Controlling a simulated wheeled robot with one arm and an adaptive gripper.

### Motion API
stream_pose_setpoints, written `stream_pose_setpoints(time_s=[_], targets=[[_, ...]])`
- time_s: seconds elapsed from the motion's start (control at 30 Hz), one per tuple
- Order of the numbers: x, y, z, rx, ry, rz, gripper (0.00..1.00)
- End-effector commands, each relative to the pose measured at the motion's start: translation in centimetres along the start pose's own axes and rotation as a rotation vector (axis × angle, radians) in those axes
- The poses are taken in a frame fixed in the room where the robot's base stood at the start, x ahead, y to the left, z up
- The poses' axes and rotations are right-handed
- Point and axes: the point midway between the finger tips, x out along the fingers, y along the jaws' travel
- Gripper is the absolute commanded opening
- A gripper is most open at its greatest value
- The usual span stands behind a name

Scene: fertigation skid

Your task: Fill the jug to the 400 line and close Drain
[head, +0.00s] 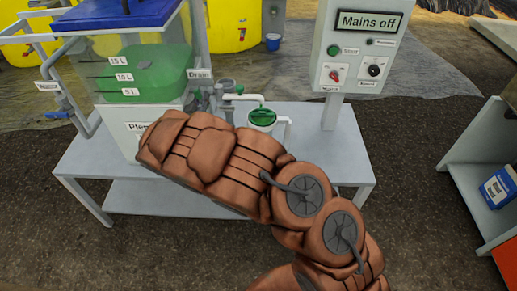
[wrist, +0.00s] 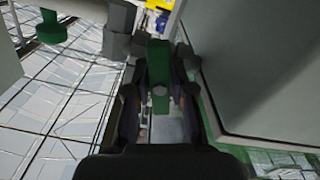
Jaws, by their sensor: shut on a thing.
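In the wrist view my gripper (wrist: 160,105) is shut on an upright green handle (wrist: 158,72) beside a grey wall. I cannot read which valve it belongs to. In the head view my arm hides the gripper and the handle. The Drain label (head: 200,74) is at the tank's lower right, above grey fittings. A white round vessel with a green top (head: 262,117) stands right of the fittings, under a white pipe (head: 243,97). I cannot tell whether it is the jug; no 400 line is readable.
The tank (head: 140,75) holds green liquid and has level marks. A control box (head: 358,45) reading "Mains off" stands on a post at the right of the bench (head: 335,165). A shelf with a blue container (head: 497,188) is at the far right. The floor between is clear.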

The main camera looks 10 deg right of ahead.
Motion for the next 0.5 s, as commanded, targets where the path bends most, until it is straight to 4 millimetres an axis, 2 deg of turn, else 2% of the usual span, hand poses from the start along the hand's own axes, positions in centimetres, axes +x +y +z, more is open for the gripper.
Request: stream_pose_setpoints(time_s=[0.27, 0.5], targets=[[-0.06, -0.15, 0.17, 0.004, -0.001, -0.003, 0.0], [-0.04, -0.3, 0.55, 0.149, 0.001, -0.001, 0.0]])
